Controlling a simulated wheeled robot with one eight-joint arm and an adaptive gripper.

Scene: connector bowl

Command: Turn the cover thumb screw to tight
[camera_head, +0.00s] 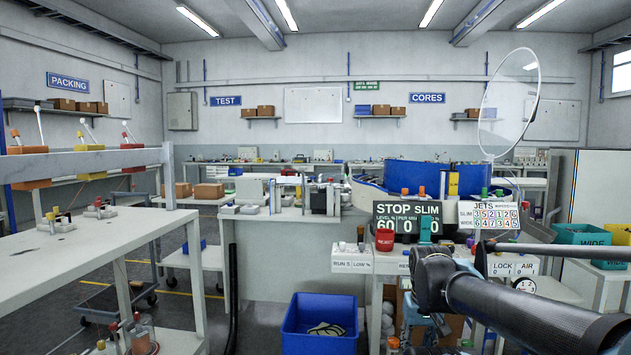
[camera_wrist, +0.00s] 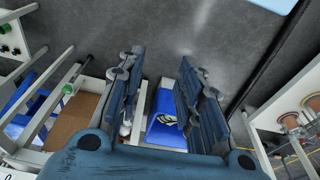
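I cannot pick out the cover thumb screw for certain in either view. In the head view, a large blue bowl (camera_head: 368,197) stands on the bench right of centre. A clear round disc (camera_head: 510,103) stands steeply tilted above its right side; it may be the cover. Small orange (camera_head: 421,191) and green (camera_head: 484,192) knob-like tops show by the bowl, too small to identify. My gripper (camera_wrist: 160,70) is open and empty in the wrist view, with floor and a blue bin (camera_wrist: 165,103) beyond its fingers. My arm crosses the lower right of the head view.
The blue bin (camera_head: 320,328) stands low in front of the bench. A white table (camera_head: 80,260) is at left. Floor shows between them.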

